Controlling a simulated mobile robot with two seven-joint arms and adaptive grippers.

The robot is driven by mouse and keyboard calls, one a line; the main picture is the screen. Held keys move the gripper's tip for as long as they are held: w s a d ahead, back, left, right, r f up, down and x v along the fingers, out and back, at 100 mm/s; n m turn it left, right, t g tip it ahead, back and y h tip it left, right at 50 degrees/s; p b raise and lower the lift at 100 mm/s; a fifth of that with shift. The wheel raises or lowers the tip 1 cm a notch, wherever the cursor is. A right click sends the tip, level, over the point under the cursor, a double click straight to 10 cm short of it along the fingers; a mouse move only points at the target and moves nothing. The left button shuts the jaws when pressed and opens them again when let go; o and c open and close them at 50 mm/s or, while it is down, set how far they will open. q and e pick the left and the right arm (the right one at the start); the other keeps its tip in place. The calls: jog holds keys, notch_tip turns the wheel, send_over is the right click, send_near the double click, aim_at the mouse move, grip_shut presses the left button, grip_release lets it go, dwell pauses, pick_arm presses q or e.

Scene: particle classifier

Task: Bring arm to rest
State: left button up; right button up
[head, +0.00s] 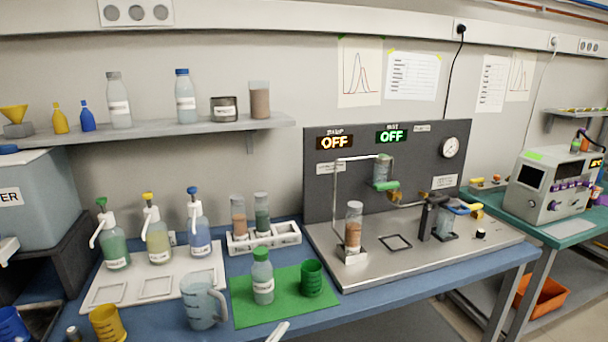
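Neither of my grippers can be made out in the head view. A pale, narrow piece (278,331) pokes in at the bottom edge, below the green mat (240,313); I cannot tell what it is. A small grey cylinder end (73,333) shows at the bottom left, cut off by the frame. On the mat stand a green-capped bottle (262,278) and a green cup (312,279), both upright.
The classifier rig (420,255) stands on the blue bench, both displays reading OFF, with a sand-filled cylinder (354,227) on it. Pump bottles (158,238) stand on a white tray, a clear jug (203,303) in front. A yellow cup (107,322) sits bottom left.

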pick_arm(q)
jog(key=s+a+f+n+g+y, duration=0.2)
jog(key=s+a+f, duration=0.3)
jog(key=f, duration=0.3)
jog(key=s+a+f+n+g+y, duration=0.2)
jog(key=s+a+f+n, duration=0.3)
jog(key=f, duration=0.4)
jog(key=s+a+f+n+g+y, duration=0.2)
jog(key=s+a+f+n+y, duration=0.2)
jog(key=s+a+f, duration=0.3)
jog(key=shift+f+g, duration=0.3)
jog(key=shift+f, duration=0.65)
